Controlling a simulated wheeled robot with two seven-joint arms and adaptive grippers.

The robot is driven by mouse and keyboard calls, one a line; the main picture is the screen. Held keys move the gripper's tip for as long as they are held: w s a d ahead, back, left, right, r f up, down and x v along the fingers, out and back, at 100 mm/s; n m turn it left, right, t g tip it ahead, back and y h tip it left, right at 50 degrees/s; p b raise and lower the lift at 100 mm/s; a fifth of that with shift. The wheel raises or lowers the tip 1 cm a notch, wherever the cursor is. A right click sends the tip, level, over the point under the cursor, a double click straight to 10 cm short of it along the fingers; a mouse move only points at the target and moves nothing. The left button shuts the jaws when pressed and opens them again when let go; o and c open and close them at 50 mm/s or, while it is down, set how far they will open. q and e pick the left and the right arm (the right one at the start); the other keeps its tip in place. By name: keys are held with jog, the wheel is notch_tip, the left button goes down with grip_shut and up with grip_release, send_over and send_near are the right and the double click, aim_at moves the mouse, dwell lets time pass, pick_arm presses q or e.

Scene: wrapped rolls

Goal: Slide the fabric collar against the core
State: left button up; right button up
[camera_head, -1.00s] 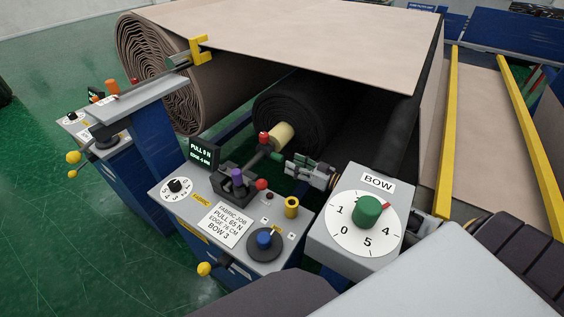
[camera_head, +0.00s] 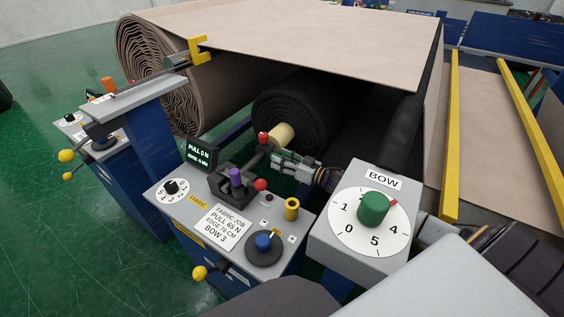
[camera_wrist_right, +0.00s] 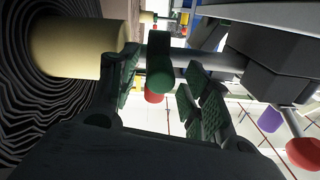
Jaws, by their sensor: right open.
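The black fabric roll (camera_head: 285,110) has a pale yellow core (camera_head: 281,136) sticking out of its end. In the right wrist view the core (camera_wrist_right: 80,48) is at the upper left, with a grey shaft (camera_wrist_right: 200,54) running on from it to the right. A green piece (camera_wrist_right: 160,62), which looks like the fabric collar, sits on the shaft a short way from the core. My right gripper (camera_head: 278,159) is open, its fingers (camera_wrist_right: 163,85) on either side of the green piece. I cannot tell whether they touch it. My left gripper is not in view.
A grey console (camera_head: 217,240) with a display (camera_head: 198,155), knobs and levers stands in front of the roll. The BOW dial box (camera_head: 350,250) is close beside my right arm. A red knob (camera_head: 263,137) is near the shaft end. A beige sheet (camera_head: 300,40) covers the space above.

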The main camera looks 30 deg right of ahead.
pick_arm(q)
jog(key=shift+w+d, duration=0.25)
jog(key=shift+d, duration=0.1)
pick_arm(e)
jog(key=shift+c, duration=0.9)
grip_shut()
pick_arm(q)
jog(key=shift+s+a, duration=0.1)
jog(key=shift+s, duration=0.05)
pick_arm(e)
jog(key=shift+w, duration=0.1)
